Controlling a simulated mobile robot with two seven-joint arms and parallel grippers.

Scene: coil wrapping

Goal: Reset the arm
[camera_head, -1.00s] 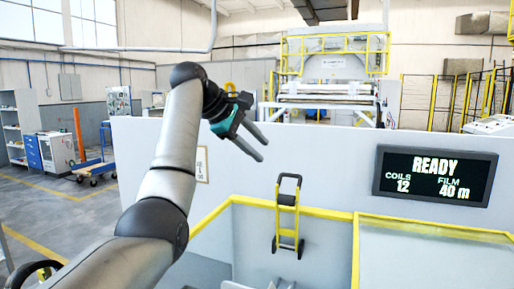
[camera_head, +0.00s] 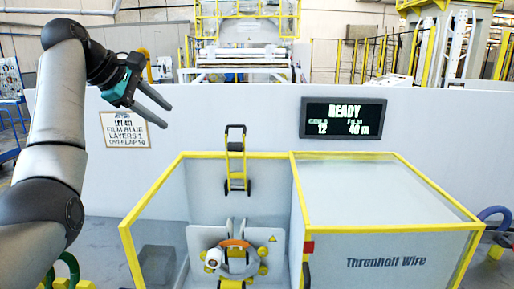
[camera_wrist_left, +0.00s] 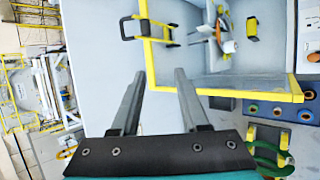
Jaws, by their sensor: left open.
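My left arm comes in from the left in the head view, raised. Its gripper (camera_head: 154,106) is open and empty, held up in front of the grey wall, above and left of the yellow-edged machine. In the left wrist view the two fingers (camera_wrist_left: 155,95) are parallel and apart with nothing between them. My right gripper is not in view.
The machine enclosure (camera_head: 385,222) has a yellow frame and holds an orange-and-silver coil unit (camera_head: 237,258). A display (camera_head: 343,118) reads READY, coils 12, film 40 m. A paper sign (camera_head: 126,130) hangs on the wall.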

